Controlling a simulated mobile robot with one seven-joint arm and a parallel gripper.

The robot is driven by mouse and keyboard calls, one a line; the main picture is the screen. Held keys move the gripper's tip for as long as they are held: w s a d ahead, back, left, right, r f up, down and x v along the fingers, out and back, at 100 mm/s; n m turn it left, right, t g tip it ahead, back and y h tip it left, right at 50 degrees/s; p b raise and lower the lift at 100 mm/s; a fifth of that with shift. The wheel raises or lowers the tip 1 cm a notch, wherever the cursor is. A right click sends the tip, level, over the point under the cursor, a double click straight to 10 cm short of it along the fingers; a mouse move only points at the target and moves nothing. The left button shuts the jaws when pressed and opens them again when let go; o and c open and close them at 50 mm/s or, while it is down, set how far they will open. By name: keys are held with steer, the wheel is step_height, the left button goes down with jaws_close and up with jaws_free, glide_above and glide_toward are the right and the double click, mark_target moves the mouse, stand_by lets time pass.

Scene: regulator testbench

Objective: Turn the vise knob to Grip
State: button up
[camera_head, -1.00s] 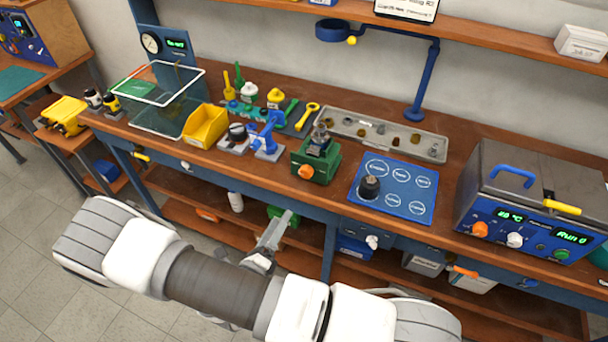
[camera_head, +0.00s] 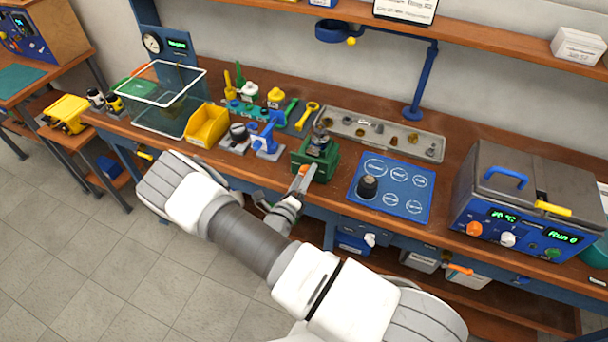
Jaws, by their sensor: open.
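The green vise (camera_head: 321,163) stands near the front edge of the bench, with a dark metal part (camera_head: 319,142) at its top. Its orange knob (camera_head: 304,169) faces the front and is partly hidden by my gripper. My gripper (camera_head: 299,178) is open at the knob, its fingers pointing up toward it. I cannot tell whether the fingers touch the knob or are around it. The knob's setting and any markings are too small to read.
A blue mat with white circles (camera_head: 412,205) and a black part (camera_head: 368,187) lies right of the vise. A blue stand (camera_head: 266,140) and yellow bin (camera_head: 207,126) are on its left. A grey tray (camera_head: 345,124) lies behind. A bench oven (camera_head: 515,215) stands at far right.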

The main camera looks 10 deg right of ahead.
jaws_close()
stand_by(0.5)
